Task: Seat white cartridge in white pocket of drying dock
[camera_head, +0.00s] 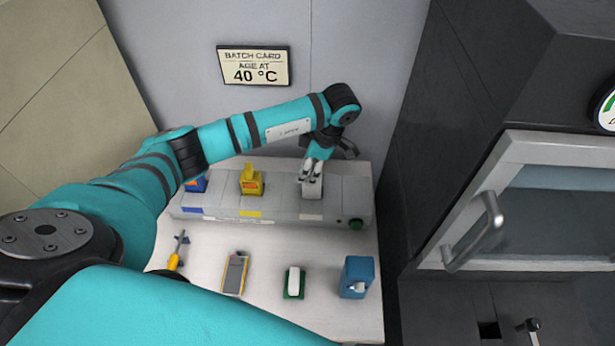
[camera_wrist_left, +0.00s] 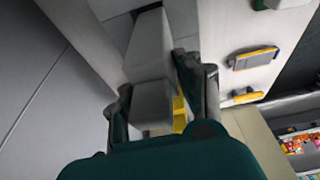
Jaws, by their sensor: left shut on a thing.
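The grey drying dock (camera_head: 280,208) lies along the back of the white table. My left gripper (camera_head: 312,170) is over its right part, pointing down, shut on the white cartridge (camera_head: 312,188). In the left wrist view the white cartridge (camera_wrist_left: 150,55) sits between the two fingers of my left gripper (camera_wrist_left: 155,95). The cartridge's lower end is at the dock's white-pocket place; I cannot tell how deep it sits, and the pocket itself is hidden. A yellow cartridge (camera_head: 251,182) and a blue cartridge (camera_head: 197,185) stand in the dock to the left. My right gripper is not seen.
In front of the dock lie a screwdriver (camera_head: 174,258), a grey-yellow device (camera_head: 235,273), a white piece on a green base (camera_head: 294,282) and a blue holder (camera_head: 357,277). A green button (camera_head: 356,224) is at the dock's right end. A dark cabinet (camera_head: 500,110) stands right.

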